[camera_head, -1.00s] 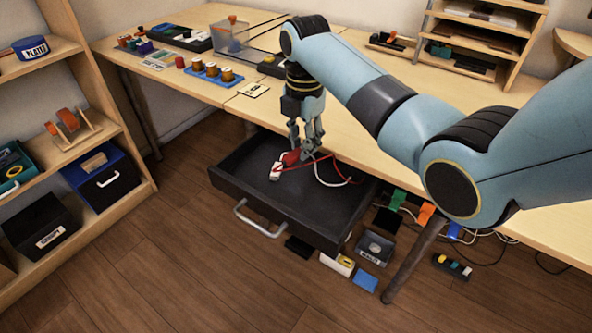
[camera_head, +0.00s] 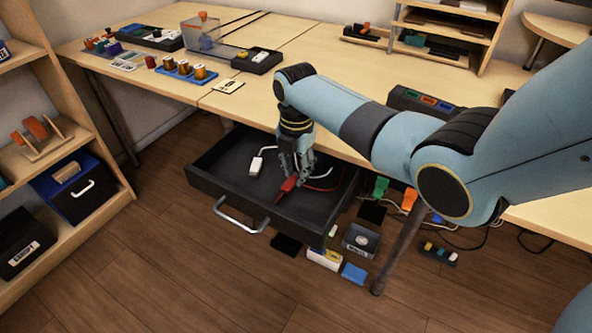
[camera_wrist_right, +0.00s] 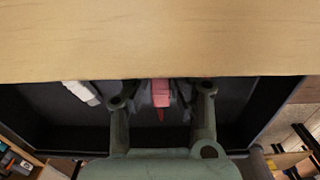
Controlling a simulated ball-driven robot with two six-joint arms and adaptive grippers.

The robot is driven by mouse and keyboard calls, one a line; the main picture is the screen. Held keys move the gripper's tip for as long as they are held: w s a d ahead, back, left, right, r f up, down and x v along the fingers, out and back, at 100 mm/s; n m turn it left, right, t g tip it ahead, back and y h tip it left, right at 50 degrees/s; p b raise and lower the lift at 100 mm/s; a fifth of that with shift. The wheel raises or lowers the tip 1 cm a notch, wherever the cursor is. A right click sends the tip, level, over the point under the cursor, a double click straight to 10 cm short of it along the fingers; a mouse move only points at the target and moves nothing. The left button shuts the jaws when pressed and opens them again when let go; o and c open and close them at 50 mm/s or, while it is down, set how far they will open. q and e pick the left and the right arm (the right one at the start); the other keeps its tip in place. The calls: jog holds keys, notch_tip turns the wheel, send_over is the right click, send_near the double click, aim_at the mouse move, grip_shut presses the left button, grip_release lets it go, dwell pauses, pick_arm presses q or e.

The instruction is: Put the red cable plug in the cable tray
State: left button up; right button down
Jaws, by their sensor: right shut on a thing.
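The red cable plug (camera_head: 287,185) is between the fingers of my right gripper (camera_head: 291,174), which is shut on it. Its tip points down over the open black drawer (camera_head: 222,181); I cannot tell if it touches the floor of the drawer. In the right wrist view the red plug (camera_wrist_right: 160,94) shows between the two fingers (camera_wrist_right: 160,108). A white plug (camera_head: 256,162) lies in the drawer to the left of the gripper. A red and a white cable (camera_head: 322,187) run to the right of it. I cannot tell which container is the cable tray. My left gripper is not in view.
The desk edge (camera_head: 345,152) overhangs the drawer's back, close to my right arm. On the desk are a black tray (camera_head: 257,62), spools on a blue base (camera_head: 184,70) and a dark box with coloured slots (camera_head: 425,103). Small boxes (camera_head: 360,241) stand on the floor right of the drawer.

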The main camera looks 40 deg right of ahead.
aim_at(296, 175)
jog(key=c, duration=1.6)
grip_release()
jog(key=shift+f, duration=0.1)
jog(key=o, duration=0.4)
jog(key=shift+o, duration=0.2)
notch_tip(296, 175, up, 12)
jog(key=p, duration=0.3)
